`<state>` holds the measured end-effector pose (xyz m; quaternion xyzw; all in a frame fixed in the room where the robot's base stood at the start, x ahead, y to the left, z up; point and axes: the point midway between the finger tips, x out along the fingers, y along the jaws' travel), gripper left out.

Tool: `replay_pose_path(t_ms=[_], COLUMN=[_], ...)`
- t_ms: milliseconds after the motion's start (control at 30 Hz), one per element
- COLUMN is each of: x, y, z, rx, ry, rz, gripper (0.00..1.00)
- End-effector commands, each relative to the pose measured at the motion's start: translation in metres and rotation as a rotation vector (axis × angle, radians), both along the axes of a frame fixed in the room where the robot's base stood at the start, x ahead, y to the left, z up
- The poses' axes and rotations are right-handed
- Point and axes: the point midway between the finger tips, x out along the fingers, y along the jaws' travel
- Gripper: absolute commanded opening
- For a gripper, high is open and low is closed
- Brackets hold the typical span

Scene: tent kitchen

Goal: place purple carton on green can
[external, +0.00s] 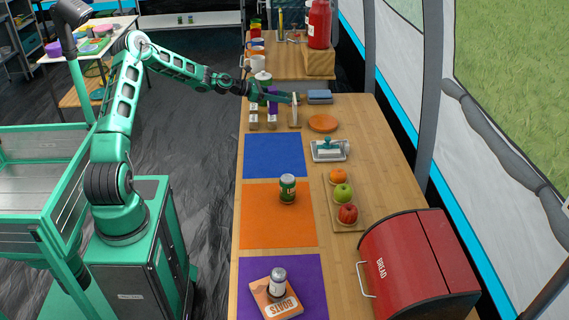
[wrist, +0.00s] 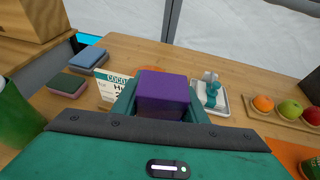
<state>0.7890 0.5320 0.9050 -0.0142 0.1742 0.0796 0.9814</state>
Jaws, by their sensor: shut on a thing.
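The purple carton (external: 272,105) is between the fingers of my gripper (external: 273,95), near the far left edge of the table. In the wrist view my gripper (wrist: 163,105) is shut on the carton (wrist: 163,92), whose top and one side show. The carton's lower end is hidden there. The green can (external: 288,190) stands upright on the orange mat (external: 262,226), well apart from my gripper. It shows partly at the lower right corner of the wrist view (wrist: 312,166).
A cocoa box (external: 295,112) stands just right of the carton, and spice jars (external: 254,117) stand to its left. A tray with a teal-handled item (external: 330,150), a fruit board (external: 352,226) and a red bread box (external: 418,268) line the right side. The blue mat (external: 274,155) is clear.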

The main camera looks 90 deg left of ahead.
Motion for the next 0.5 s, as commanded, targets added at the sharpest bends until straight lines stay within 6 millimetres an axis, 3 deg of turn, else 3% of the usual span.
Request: replay_pose_path(t_ms=[167, 500], x=[0.010, 0.008], y=[-0.058, -0.211], z=[0.015, 0.058], rx=[0.000, -0.001], ry=[-0.002, 0.000], rz=[-0.136, -0.516], gripper=[0.11, 0.11])
